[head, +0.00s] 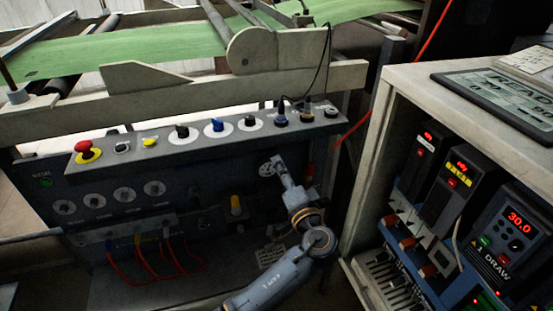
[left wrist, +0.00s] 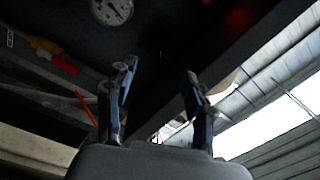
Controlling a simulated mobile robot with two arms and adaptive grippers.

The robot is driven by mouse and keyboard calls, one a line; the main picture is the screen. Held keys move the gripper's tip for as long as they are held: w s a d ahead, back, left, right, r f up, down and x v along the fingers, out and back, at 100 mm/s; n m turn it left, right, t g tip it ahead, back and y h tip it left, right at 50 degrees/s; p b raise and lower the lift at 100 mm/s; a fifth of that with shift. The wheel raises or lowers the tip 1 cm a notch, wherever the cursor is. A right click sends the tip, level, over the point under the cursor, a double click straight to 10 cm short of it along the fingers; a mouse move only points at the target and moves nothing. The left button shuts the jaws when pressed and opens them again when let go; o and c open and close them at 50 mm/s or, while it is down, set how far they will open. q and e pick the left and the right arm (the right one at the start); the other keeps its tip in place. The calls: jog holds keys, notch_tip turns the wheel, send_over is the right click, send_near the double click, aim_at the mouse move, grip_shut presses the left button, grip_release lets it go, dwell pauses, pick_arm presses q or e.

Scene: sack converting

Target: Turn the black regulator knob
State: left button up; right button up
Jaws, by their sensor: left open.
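My left gripper (head: 281,170) is raised in front of the dark machine panel, close to a round white gauge (head: 267,169). In the left wrist view its two fingers (left wrist: 160,78) stand apart, with only dark background between them. The gauge (left wrist: 112,9) shows at the top of that view, beyond the left finger. Black knobs on white discs sit on the upper sloped strip, one left (head: 182,131) and one right (head: 250,121) of a blue knob (head: 217,126). I cannot tell which black knob is the regulator; a knob near the gauge may be hidden by my gripper. My right gripper is not in view.
A red mushroom button (head: 84,149) is at the strip's left end. Red cables (head: 150,262) hang lower left. An open cabinet (head: 365,190) with electrical modules is close on the right.

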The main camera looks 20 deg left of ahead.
pick_arm(q)
jog(key=shift+v, duration=1.6)
